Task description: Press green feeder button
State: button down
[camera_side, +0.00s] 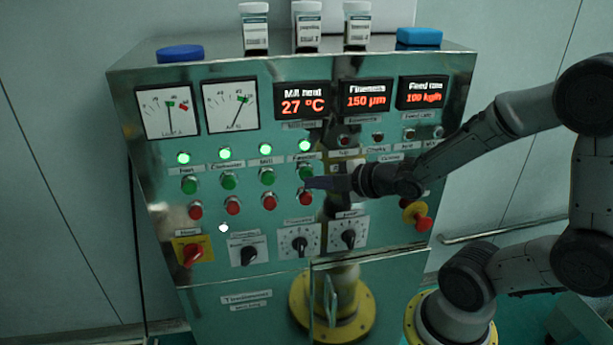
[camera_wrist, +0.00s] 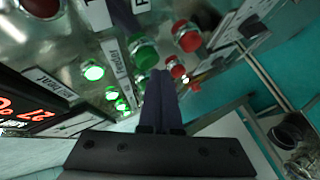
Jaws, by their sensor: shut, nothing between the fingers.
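The green feeder button (camera_side: 306,173) is the rightmost of the row of green buttons on the control panel. In the wrist view, the green button (camera_wrist: 145,53) sits beside a label (camera_wrist: 116,66) reading "Feeder". My gripper (camera_side: 309,183) is shut and empty, with its dark fingertips at the lower edge of that button. In the wrist view the fingertips (camera_wrist: 160,75) lie just below the green button in the picture. I cannot tell whether they touch it. The lamp (camera_side: 305,146) above the feeder button is lit green.
Red buttons (camera_side: 233,207) sit close below the green row, one (camera_side: 305,198) right under the feeder button. Other green buttons (camera_side: 228,181) are to the left. Jars (camera_side: 255,28) stand on top.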

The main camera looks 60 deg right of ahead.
jog(key=shift+s+a, duration=0.2)
jog(key=shift+a, duration=0.05)
jog(key=shift+s+a+f, duration=0.1)
jog(key=shift+s+a, duration=1.65)
jog(key=shift+s, duration=0.05)
